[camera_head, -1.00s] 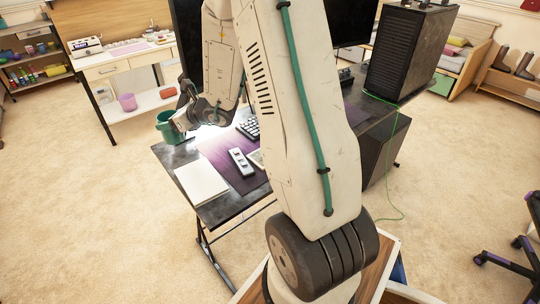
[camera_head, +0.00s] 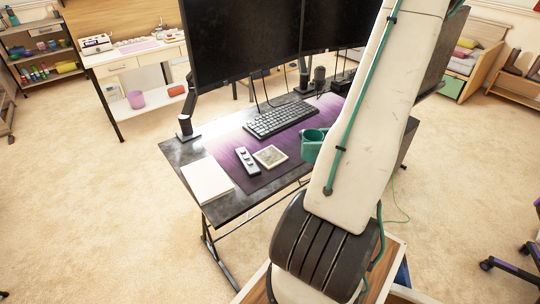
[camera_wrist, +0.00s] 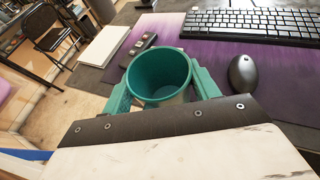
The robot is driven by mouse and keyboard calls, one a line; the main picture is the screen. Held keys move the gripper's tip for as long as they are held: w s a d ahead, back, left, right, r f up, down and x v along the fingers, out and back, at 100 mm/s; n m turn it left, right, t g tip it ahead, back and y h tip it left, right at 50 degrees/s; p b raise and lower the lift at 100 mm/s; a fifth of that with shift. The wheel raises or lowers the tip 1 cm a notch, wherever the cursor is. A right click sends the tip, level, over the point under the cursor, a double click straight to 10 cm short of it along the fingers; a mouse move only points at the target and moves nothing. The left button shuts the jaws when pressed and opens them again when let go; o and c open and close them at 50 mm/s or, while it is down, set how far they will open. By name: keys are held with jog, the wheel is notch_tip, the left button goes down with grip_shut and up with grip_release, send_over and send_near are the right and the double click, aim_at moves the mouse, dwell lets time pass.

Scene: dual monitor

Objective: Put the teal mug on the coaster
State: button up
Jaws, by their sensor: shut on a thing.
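The teal mug (camera_head: 313,147) is held upright above the front right part of the desk, just right of the coaster; its open top also shows in the wrist view (camera_wrist: 158,72) and looks empty. My gripper (camera_wrist: 160,92) is shut on the mug, with one teal finger on each side of it. In the head view my arm hides most of the gripper. The coaster (camera_head: 270,156), a pale square with a dark rim, lies flat on the purple desk mat.
A grey remote-like device (camera_head: 247,161) lies left of the coaster, and a white notebook (camera_head: 207,180) further left. A black keyboard (camera_head: 281,119) is behind. A dark mouse (camera_wrist: 243,74) sits right of the mug in the wrist view. Two monitors (camera_head: 243,45) stand at the back.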

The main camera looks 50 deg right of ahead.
jog(key=shift+a+r+x, duration=0.15)
jog(key=shift+r+x, duration=0.05)
jog(key=shift+x, duration=2.5)
jog(key=shift+a+r+x, duration=0.15)
jog(key=shift+a+x, duration=0.05)
jog(key=shift+x, duration=2.5)
jog(key=shift+a+r+x, duration=0.15)
jog(key=shift+r+x, duration=0.05)
jog(key=shift+x, duration=2.55)
jog(key=shift+w, duration=0.1)
jog(key=shift+f, duration=0.15)
jog(key=o, duration=1.1)
